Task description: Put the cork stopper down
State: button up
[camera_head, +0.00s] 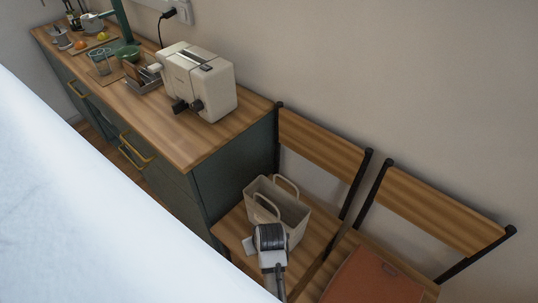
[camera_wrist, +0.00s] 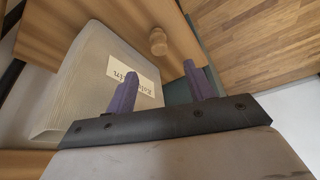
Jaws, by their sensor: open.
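The cork stopper (camera_wrist: 158,41) is a small tan, rounded piece in the wrist view. It appears to rest on the wooden chair seat (camera_wrist: 130,18), near the seat's edge and beside a pale basket (camera_wrist: 82,75). My gripper (camera_wrist: 160,68) has its two purple fingers spread apart with nothing held between them. The cork shows just beyond the fingertips, roughly in line with the gap. In the head view my wrist is over the chair seat (camera_head: 232,226) in front of the basket (camera_head: 291,213). The cork and my fingers are hidden there.
The basket has raised handles and a white label (camera_wrist: 138,86). A second chair (camera_head: 440,205) with a brown leather item (camera_head: 372,278) stands to the right. A green cabinet (camera_head: 236,172) with a wooden counter holds a toaster (camera_head: 199,82). A white surface covers the lower left.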

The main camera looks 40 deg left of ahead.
jog(key=x, duration=0.7)
jog(key=shift+s+f, duration=0.1)
jog(key=shift+w+p+x, duration=0.15)
jog(key=shift+p+x, duration=0.15)
jog(key=shift+x, duration=1.3)
jog(key=shift+w+p+x, duration=0.1)
jog(key=shift+p+x, duration=0.2)
jog(key=shift+x, duration=1.25)
jog(key=shift+a, duration=0.15)
jog(key=c, duration=1)
jog(key=shift+c, duration=0.2)
